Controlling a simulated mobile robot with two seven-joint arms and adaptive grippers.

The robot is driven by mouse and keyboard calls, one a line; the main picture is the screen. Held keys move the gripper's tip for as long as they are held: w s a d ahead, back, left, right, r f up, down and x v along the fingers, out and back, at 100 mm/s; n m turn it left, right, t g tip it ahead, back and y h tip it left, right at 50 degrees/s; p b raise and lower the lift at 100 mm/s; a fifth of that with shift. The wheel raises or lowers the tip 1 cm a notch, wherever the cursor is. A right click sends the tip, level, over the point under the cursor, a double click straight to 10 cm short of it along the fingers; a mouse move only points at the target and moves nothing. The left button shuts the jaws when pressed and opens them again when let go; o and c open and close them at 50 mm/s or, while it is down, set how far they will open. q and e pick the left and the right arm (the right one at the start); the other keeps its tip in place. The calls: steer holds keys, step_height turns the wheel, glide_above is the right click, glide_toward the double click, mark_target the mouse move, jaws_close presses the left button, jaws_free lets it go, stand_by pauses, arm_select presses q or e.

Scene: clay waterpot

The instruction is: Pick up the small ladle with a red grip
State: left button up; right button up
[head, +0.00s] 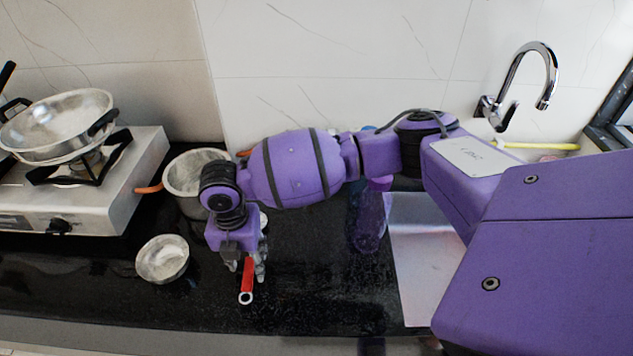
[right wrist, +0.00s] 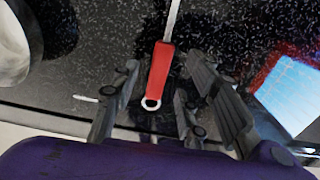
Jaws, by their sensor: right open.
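The small ladle's red grip (head: 247,274) lies on the black counter, with a pale ring at its near end. In the right wrist view, the red grip (right wrist: 160,72) points up the picture into a thin metal shaft. The ladle's bowl is out of that view, and in the head view my right arm hides it. My right gripper (head: 247,265) is open over the grip, pointing down. In the right wrist view, its fingers (right wrist: 160,85) stand on both sides of the grip, apart from it. My left gripper is not in view.
A small metal bowl (head: 163,258) sits left of my right gripper. A steel pot (head: 182,170) with an orange handle stands behind it. The stove (head: 90,200) holds a pan (head: 55,125).

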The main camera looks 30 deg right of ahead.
step_height(320, 180, down, 2)
steer(key=shift+f, duration=0.2)
steer(key=shift+r, duration=0.1)
steer(key=c, duration=1)
jaws_close()
steer(key=shift+r, duration=0.1)
